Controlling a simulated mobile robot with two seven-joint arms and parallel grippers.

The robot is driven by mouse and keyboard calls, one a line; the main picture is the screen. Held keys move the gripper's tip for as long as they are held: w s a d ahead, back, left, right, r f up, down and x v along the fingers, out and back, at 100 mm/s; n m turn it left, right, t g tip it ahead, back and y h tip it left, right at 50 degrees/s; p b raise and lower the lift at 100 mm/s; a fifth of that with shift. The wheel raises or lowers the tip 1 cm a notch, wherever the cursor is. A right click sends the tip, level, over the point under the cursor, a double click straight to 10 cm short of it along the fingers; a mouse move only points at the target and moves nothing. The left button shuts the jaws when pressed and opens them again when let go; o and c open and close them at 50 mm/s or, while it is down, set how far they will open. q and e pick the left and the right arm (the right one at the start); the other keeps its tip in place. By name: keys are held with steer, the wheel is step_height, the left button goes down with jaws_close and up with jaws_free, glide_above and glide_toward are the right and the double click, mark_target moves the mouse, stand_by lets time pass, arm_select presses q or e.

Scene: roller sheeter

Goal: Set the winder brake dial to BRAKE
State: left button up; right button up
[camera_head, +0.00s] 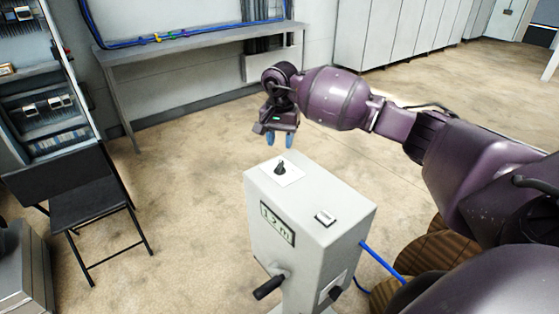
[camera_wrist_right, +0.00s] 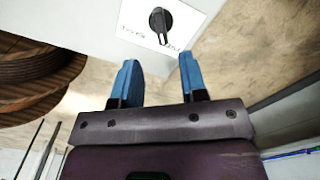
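The winder brake dial is a black knob (camera_head: 281,168) on a white plate (camera_head: 292,175), on top of a grey control box (camera_head: 330,197). The dial (camera_wrist_right: 160,22) also shows at the top of the right wrist view, its narrow end toward the lower edge of the plate. Two small labels are printed there, too blurred to read. My right gripper (camera_head: 279,139) has blue fingers spread apart with nothing between them. It is above and just beyond the dial, apart from it. In the right wrist view its fingertips (camera_wrist_right: 159,62) point toward the plate. My left gripper is out of view.
The box has a display (camera_head: 277,223), a white switch (camera_head: 325,218) and a black crank handle (camera_head: 269,287). A blue cable (camera_head: 383,262) leaves its right side. Wooden spools (camera_head: 434,247) stand to the right. A folding chair (camera_head: 88,200) is at left. Floor around is mostly clear.

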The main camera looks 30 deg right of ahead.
mark_target(280, 164)
step_height(280, 164, down, 8)
steer(key=shift+r, duration=0.2)
steer(key=shift+c, duration=0.4)
jaws_close()
